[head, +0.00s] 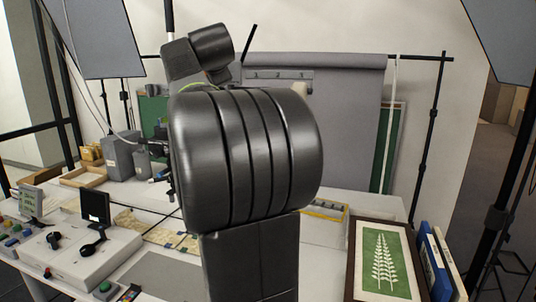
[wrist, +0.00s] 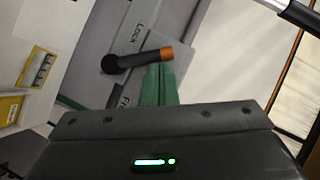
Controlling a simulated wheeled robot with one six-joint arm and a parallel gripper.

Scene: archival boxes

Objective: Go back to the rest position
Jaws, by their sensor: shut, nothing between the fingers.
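My gripper (wrist: 160,84) shows in the wrist view with its green fingers together and nothing between them. Just beyond the fingertips is a black lever (wrist: 125,61) with an orange end, on a grey panel marked "Lock" and a second, partly hidden word. The lever overlaps the fingertips in the picture; I cannot tell whether they touch. In the head view my dark arm fills the middle, and I cannot make out the gripper's fingers there.
A grey backdrop (head: 345,130) and a black stand (head: 428,140) rise behind.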

